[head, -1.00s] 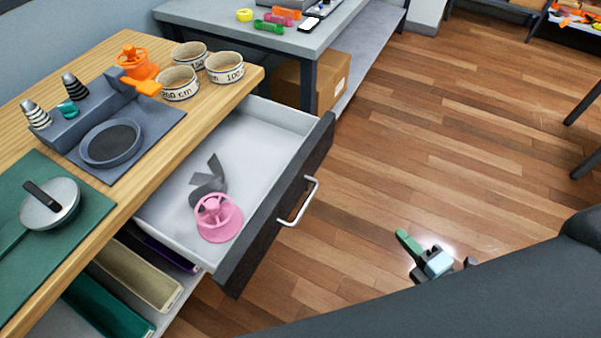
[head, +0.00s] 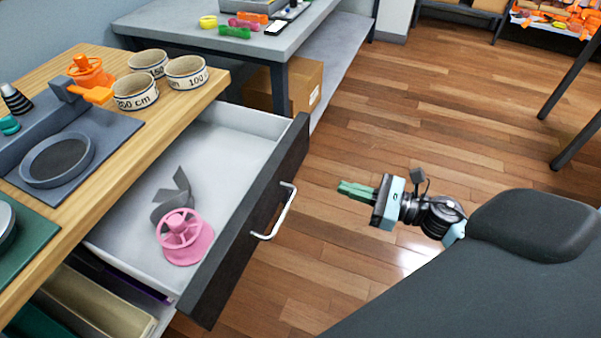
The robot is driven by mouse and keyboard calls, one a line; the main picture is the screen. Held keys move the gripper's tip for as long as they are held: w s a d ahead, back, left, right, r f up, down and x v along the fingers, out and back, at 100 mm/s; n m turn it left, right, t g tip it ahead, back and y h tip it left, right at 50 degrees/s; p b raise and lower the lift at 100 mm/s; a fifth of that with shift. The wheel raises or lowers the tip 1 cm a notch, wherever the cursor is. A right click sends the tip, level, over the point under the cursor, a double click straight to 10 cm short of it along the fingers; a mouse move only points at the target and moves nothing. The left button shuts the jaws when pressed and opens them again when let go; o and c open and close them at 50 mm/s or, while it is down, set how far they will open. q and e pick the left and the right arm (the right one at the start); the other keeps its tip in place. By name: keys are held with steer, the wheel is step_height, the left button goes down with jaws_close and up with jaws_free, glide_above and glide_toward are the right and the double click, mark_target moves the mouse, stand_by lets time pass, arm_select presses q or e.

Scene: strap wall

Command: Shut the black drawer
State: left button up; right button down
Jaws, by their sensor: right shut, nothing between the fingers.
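The black drawer (head: 247,232) stands pulled out from under the wooden worktop (head: 190,128). Its front is black with a silver bar handle (head: 275,217), and its inside is light grey. A pink spool (head: 183,238) and a grey strap (head: 172,197) lie in it. My right gripper (head: 342,188), with green fingers, is to the right of the drawer front, apart from the handle, pointing left toward it. Its fingers are together with nothing between them. My left gripper is out of view.
Rolled tapes marked in cm (head: 136,91) and an orange spool (head: 90,72) stand on the worktop near its edge. A grey table (head: 300,35) with a cardboard box (head: 305,84) below it stands behind.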

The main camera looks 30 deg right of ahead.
mark_target(288, 170)
arm_select(q)
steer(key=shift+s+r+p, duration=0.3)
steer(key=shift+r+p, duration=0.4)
steer(key=shift+p, duration=0.3)
arm_select(e)
steer(key=x, duration=1.1)
steer(key=shift+w+a, duration=0.2)
steer(key=shift+w, duration=0.05)
